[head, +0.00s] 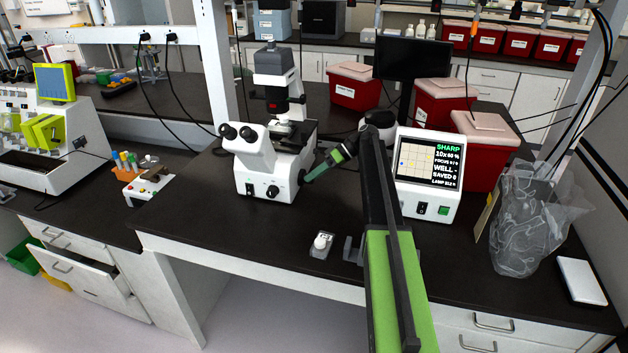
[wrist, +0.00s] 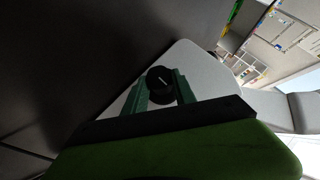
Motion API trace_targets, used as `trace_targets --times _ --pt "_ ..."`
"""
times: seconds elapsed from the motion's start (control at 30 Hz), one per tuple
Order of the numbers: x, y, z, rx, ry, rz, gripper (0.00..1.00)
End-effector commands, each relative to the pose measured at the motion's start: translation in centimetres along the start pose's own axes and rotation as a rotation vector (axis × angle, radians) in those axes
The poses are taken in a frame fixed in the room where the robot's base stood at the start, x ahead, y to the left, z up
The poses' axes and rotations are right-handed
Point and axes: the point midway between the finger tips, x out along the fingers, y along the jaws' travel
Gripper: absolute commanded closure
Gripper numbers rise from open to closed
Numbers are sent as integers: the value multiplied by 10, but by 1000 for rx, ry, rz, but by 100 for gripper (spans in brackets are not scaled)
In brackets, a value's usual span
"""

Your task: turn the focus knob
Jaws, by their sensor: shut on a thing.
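The white microscope (head: 262,152) stands on the dark bench in the head view, with its eyepieces toward the left. The focus knob (wrist: 160,84) is a round black knob with a white mark on the microscope's pale side, seen in the wrist view. My gripper (wrist: 161,90) has its two green fingers on either side of the knob, shut on it. In the head view my gripper (head: 308,177) reaches the microscope's right side, and its fingers hide most of the knob there.
A display unit (head: 430,175) right of my arm reads SHARP. A small device with a white knob (head: 321,243) sits near the bench's front edge. Red bins (head: 354,86) stand behind. A clear plastic bag (head: 535,220) lies at the right.

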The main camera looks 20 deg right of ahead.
Motion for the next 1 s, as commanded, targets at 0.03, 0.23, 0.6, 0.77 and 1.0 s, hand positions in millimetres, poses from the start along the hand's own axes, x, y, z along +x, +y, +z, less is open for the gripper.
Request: trace_targets --times 0.03,0.23,0.6,0.77,1.0 --pt "1 2 3 14 -8 -13 100" --pt "0 1 3 45 -9 -44 100" --pt "0 0 2 52 -8 -52 100" --pt "-1 0 2 51 -7 -51 59" --pt "-1 0 1 51 -4 -50 46"
